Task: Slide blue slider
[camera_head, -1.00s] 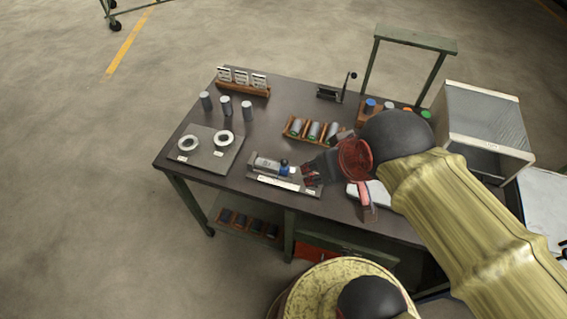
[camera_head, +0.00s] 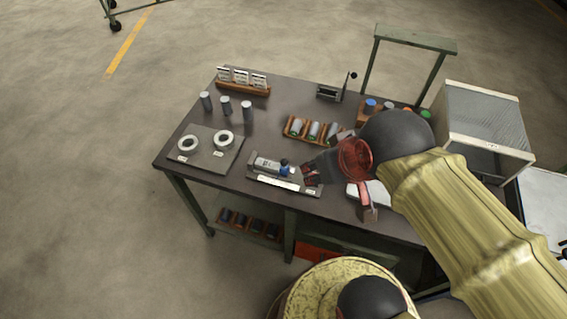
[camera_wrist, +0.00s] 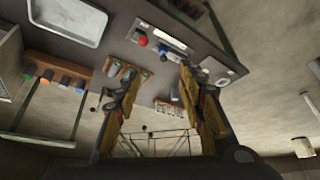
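A grey fixture (camera_head: 266,165) with a pale strip along its front lies near the table's front edge.
A plate with two rings (camera_head: 204,150) lies left of the fixture. A wooden rack of cylinders (camera_head: 312,130) stands behind it. Several grey cylinders (camera_head: 226,105) stand at the back left.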

